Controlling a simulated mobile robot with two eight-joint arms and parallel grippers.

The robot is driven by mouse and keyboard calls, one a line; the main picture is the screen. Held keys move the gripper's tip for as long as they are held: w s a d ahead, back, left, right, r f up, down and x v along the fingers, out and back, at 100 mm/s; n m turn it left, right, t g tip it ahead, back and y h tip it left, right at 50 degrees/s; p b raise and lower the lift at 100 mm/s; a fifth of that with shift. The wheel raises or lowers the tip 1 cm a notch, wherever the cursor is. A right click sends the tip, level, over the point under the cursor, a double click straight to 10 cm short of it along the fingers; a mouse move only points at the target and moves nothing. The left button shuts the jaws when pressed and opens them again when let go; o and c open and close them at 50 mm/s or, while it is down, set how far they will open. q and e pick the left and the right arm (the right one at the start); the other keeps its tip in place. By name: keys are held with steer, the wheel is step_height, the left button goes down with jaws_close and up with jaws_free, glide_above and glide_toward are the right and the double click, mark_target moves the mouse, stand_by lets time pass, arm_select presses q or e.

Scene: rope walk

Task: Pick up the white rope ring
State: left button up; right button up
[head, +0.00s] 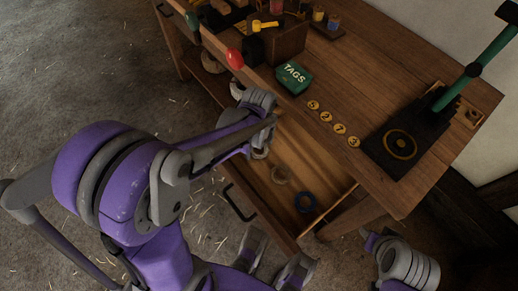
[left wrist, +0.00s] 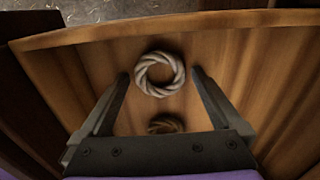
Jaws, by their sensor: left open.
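The white rope ring (left wrist: 140,76) lies flat on the wooden drawer floor in the left wrist view, twisted and pale. My left gripper (left wrist: 160,75) is open, with one finger on either side of this ring in the picture and nothing held. Whether the fingers are down at the ring's height is unclear. A brown rope ring (left wrist: 165,125) lies closer to the gripper's base, partly hidden by it. In the head view my left arm reaches over the open drawer (head: 310,160) and covers part of it. My right gripper cannot be made out.
On the bench (head: 385,75) are a green TAGS box (head: 294,77), several numbered yellow discs (head: 339,128) and a black stand (head: 390,150) with a green lever (head: 490,52). A drawer handle (head: 238,203) sticks out in front.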

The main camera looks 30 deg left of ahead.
arm_select(q)
steer(key=c, duration=1.1)
step_height(320, 180, up, 10)
steer(key=p, duration=0.2)
steer(key=shift+r+p, duration=0.25)
steer(key=shift+p, duration=0.05)
